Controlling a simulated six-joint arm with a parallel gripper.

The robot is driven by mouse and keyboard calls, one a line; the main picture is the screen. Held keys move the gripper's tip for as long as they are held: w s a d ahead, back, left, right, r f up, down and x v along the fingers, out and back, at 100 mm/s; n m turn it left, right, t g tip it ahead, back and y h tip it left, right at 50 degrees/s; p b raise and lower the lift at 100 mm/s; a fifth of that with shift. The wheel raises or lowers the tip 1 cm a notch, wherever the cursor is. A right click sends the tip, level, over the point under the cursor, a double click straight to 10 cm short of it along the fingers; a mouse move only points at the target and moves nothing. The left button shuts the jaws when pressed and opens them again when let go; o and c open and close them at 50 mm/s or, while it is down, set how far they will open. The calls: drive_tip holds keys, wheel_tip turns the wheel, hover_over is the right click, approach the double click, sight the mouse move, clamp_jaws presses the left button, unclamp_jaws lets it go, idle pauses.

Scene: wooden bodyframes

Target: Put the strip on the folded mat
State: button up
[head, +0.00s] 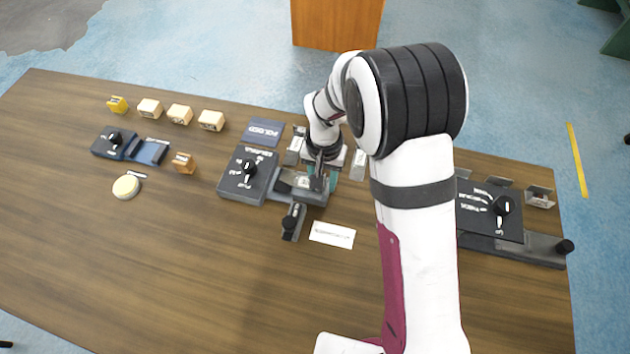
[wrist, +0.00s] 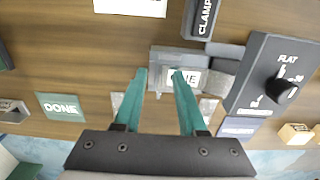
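My gripper (head: 322,181) is above the grey clamp fixture (head: 303,190) near the table's middle. In the wrist view its two teal fingers (wrist: 159,72) are apart, with no object clearly held between them. The fixture (wrist: 193,61) shows beyond the fingertips, with a partly covered white label. The blue-grey mat marked FOLDED (head: 263,132) lies flat behind the dial panel, its top bare; it also shows in the wrist view (wrist: 240,127). Thin grey pieces (head: 295,151) (head: 358,164) lie either side of my gripper. I cannot tell which piece is the strip.
A dark dial panel (head: 248,176) adjoins the fixture, with the CLAMP lever (head: 291,222) in front. A white card (head: 332,234) lies nearby. Several wooden blocks (head: 180,114) stand back left. Another dial panel (head: 490,212) is right of my arm. The front left table is clear.

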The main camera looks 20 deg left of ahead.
clamp_jaws()
